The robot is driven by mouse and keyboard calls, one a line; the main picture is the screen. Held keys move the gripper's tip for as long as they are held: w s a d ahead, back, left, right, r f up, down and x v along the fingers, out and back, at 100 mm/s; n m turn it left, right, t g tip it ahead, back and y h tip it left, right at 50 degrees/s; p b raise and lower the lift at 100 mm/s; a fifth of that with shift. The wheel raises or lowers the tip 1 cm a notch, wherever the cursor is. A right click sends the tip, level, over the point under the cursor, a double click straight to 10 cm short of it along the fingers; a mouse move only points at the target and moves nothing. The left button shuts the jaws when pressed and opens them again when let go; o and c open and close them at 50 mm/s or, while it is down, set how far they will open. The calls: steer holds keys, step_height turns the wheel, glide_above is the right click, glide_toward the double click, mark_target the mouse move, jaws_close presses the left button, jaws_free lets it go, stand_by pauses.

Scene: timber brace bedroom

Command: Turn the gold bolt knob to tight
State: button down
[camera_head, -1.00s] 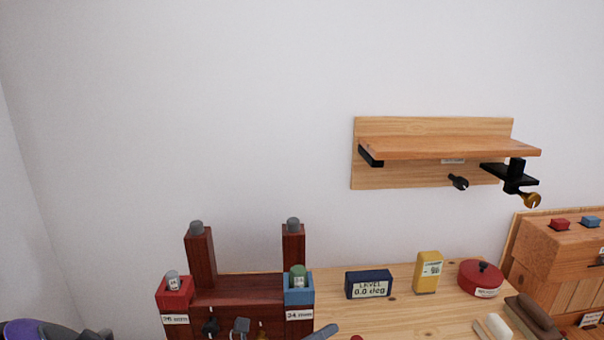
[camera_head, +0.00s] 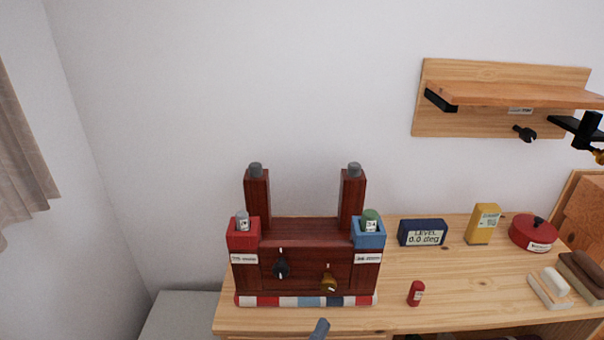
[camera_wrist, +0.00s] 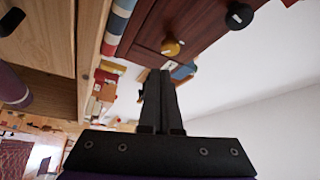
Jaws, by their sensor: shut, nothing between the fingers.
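A gold knob (camera_head: 328,281) with a pale mark is on the front of a dark red wooden stand (camera_head: 306,272), low and right of a black knob (camera_head: 281,268). In the wrist view the gold knob (camera_wrist: 172,47) shows above and right of my fingertips, apart from them, with the black knob (camera_wrist: 240,15) farther right. My gripper (camera_wrist: 160,72) is shut and empty. Another gold knob (camera_head: 600,156), on a black clamp under the wall shelf, is cut by the right edge. I cannot tell which gold knob is the bolt knob, nor read its tight mark.
The stand has a striped base strip (camera_head: 306,301), a red block (camera_head: 243,233) and a blue block (camera_head: 369,234). On the wooden bench (camera_head: 460,285) are a level box (camera_head: 422,233), a yellow box (camera_head: 483,224), a red pot (camera_head: 533,233) and a small red bottle (camera_head: 416,293).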

mark_target(328, 281)
steer(key=shift+n+y, duration=0.5)
steer(key=shift+n, duration=0.2)
steer(key=shift+w+a+f, duration=0.1)
steer(key=shift+w+a, duration=0.05)
steer(key=shift+w, duration=0.95)
steer(key=shift+w+a+f, duration=0.1)
steer(key=shift+w+a, duration=0.05)
steer(key=shift+w, duration=1)
steer(key=shift+w+a, duration=0.15)
steer(key=shift+w, duration=0.95)
steer(key=shift+d+r+p, duration=0.25)
steer(key=shift+r+p, duration=0.2)
steer(key=shift+p, duration=0.45)
steer(key=shift+a+r+p, duration=0.4)
steer(key=shift+r+p, duration=0.15)
steer(key=shift+p, duration=1.3)
steer(key=shift+a+r+p, duration=0.1)
steer(key=shift+r+p, duration=0.25)
steer(key=shift+p, duration=0.55)
steer(key=shift+a, duration=0.1)
